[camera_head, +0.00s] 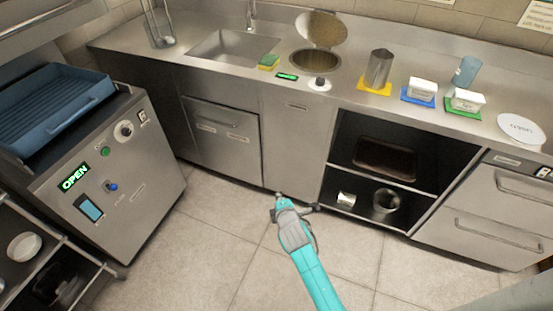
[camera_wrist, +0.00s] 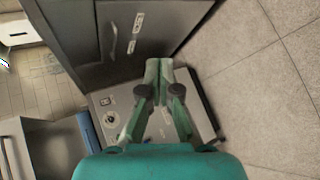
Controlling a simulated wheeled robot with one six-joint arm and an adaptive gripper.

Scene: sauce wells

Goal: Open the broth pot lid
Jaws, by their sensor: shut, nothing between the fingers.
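The broth pot (camera_head: 315,62) is a round well sunk into the steel counter, right of the sink. Its lid (camera_head: 321,27) stands raised and tilted back behind the opening, against the wall side. The inside of the pot looks tan-brown. My gripper (camera_head: 280,199) is low over the floor in front of the counter cabinets, well away from the pot. In the wrist view my gripper (camera_wrist: 158,66) is shut and empty. The pot is not in the wrist view.
A sponge (camera_head: 269,62) lies between sink (camera_head: 233,47) and pot. Right of the pot stand a metal container (camera_head: 379,68), labelled white tubs (camera_head: 422,88) and a blue cup (camera_head: 467,71). A steel machine (camera_head: 118,170) reading OPEN stands left. The floor between is clear.

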